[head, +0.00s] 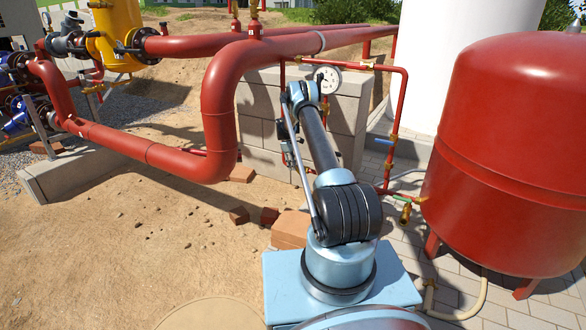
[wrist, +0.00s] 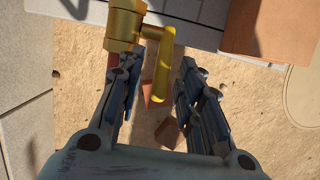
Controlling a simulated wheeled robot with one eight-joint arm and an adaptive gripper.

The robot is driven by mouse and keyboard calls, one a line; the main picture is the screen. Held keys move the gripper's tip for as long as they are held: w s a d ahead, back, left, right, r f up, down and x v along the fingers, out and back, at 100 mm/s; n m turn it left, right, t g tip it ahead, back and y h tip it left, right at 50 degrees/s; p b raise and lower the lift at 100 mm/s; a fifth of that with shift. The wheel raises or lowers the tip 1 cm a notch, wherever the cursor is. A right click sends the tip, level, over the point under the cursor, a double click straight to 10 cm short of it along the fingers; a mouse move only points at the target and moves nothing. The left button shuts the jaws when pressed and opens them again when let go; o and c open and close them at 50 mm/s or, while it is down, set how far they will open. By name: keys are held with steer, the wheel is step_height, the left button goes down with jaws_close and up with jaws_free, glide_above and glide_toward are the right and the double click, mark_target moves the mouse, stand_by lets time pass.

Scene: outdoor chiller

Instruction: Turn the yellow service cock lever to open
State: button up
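The yellow service cock lever (wrist: 161,66) shows in the wrist view as a bar bent off the brass cock body (wrist: 122,26), running down the picture. My gripper (wrist: 158,68) is open, with one finger to the left of the lever and one to the right. The lever lies between the fingers in the picture. A gap shows on the right side, and the left finger's tip is close to the cock body. I cannot tell whether it touches. In the head view my arm reaches toward the block wall, and I cannot make out the lever there.
A grey block wall (head: 262,130) and a thin red pipe with a pressure gauge (head: 328,79) stand by my arm. A thick red pipe (head: 222,110) bends down at left. A large red tank (head: 515,150) stands at right. Loose bricks (head: 239,215) lie on open sand.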

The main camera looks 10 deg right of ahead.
step_height(320, 180, up, 9)
steer(key=shift+r, duration=0.2)
stand_by(0.3)
steer(key=shift+c, duration=0.3)
steer(key=shift+d, duration=0.1)
jaws_close()
steer(key=s+d+r+m+t+y, duration=0.25)
steer(key=s+r+m+t, duration=0.35)
steer(key=m, duration=1.1)
glide_above(298, 169)
steer(key=shift+m, duration=0.3)
step_height(298, 169, down, 11)
steer(key=shift+w+f, duration=0.15)
steer(key=shift+f, duration=0.05)
steer(key=shift+w+a+f, duration=0.3)
steer(key=shift+a+f, duration=0.1)
steer(key=shift+f, duration=0.3)
